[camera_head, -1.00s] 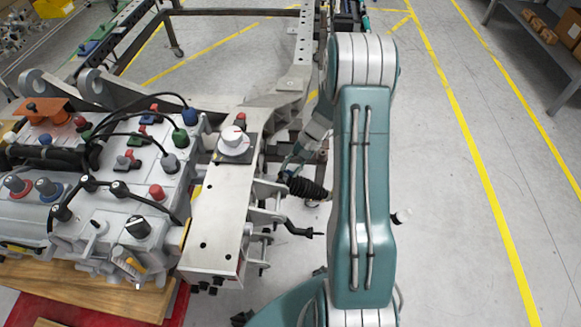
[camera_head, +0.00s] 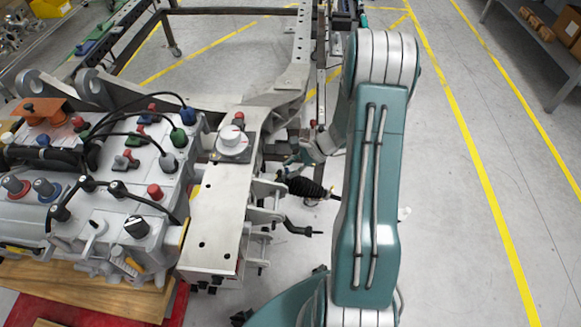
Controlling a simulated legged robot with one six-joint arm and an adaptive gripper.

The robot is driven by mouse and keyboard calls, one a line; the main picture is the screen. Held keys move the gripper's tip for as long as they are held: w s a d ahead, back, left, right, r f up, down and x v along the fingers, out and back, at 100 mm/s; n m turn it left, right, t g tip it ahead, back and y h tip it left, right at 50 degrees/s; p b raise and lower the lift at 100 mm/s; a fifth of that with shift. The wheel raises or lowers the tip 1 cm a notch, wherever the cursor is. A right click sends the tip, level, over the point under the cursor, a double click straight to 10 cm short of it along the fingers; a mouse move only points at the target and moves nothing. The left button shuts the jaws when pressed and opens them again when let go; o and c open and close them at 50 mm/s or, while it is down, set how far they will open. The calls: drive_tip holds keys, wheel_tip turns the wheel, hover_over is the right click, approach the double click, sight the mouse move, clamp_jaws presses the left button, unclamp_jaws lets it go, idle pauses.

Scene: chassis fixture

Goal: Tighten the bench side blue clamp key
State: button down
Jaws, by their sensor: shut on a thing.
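My gripper (camera_head: 292,162) is small in the view, beside the right side of the chassis fixture, just behind the black ribbed boot. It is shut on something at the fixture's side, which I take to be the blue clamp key. The key itself is hidden by the fingers and is too small to make out. The chassis fixture's flat metal plate (camera_head: 218,215) stands to the left of my gripper. My arm comes down from the right and partly blocks the view of this area.
The black ribbed boot (camera_head: 308,188) and a black bent lever (camera_head: 298,229) stick out right of the fixture, close to my arm. An engine block with cables fills the left.

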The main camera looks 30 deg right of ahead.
drive_tip(key=shift+m+t+h, duration=0.3)
drive_tip(key=shift+m+t, duration=0.4)
drive_tip(key=shift+m, duration=1.1)
drive_tip(key=shift+c, duration=1.8)
unclamp_jaws()
drive_tip(key=v, duration=1.2)
